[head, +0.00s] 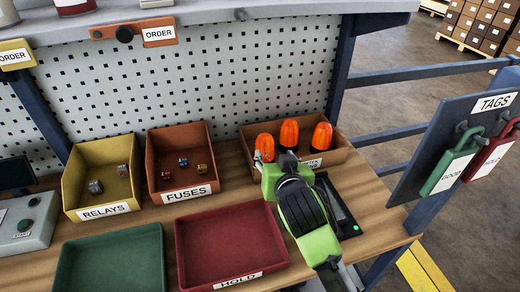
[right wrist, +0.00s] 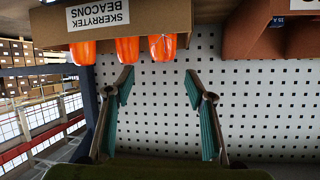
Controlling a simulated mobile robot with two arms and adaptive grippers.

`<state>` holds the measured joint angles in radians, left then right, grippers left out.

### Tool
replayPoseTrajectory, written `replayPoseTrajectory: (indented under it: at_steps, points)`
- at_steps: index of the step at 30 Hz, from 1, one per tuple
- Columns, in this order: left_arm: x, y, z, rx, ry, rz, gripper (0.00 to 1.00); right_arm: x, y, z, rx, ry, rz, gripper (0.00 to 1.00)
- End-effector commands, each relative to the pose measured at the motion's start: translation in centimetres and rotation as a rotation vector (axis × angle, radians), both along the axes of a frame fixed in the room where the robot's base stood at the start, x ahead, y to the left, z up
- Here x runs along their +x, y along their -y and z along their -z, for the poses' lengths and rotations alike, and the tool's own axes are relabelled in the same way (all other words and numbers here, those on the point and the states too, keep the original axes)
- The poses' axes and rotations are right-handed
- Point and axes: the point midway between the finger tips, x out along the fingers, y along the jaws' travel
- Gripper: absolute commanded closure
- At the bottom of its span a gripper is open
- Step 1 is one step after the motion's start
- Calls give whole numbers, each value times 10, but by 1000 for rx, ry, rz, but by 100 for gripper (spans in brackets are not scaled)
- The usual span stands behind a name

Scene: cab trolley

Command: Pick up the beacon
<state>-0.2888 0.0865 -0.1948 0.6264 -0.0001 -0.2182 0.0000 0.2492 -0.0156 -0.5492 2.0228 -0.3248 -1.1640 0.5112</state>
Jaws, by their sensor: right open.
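Three orange beacons stand in an open brown box (head: 338,157) at the back right of the bench: a left one (head: 265,146), a middle one (head: 289,134) and a right one (head: 322,135). My right gripper (head: 280,170) is at the front left of this box, and its arm hides part of the box and its label. In the right wrist view the picture is upside down. There my right gripper (right wrist: 160,82) is open and empty, and one beacon (right wrist: 162,47) shows between and beyond its fingers. My left gripper is not in view.
A fuses bin (head: 150,165) and a relays bin (head: 72,190) stand left of the beacon box. A red hold tray (head: 230,245) and a green tray (head: 110,265) lie in front. A pegboard (head: 200,80) rises behind. A tag board (head: 425,165) is at the right.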

Motion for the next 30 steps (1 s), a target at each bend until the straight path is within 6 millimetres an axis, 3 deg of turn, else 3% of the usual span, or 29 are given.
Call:
replayPoseTrajectory:
  at_steps: [5, 15, 30]
  points:
    - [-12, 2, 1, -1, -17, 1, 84, 19, -7, 1, 1, 19, -3, 50]
    - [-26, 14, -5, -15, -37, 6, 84, 69, -15, 23, 0, 17, -2, 50]
    - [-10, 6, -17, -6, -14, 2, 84, 100, -20, 45, -1, 16, -3, 50]
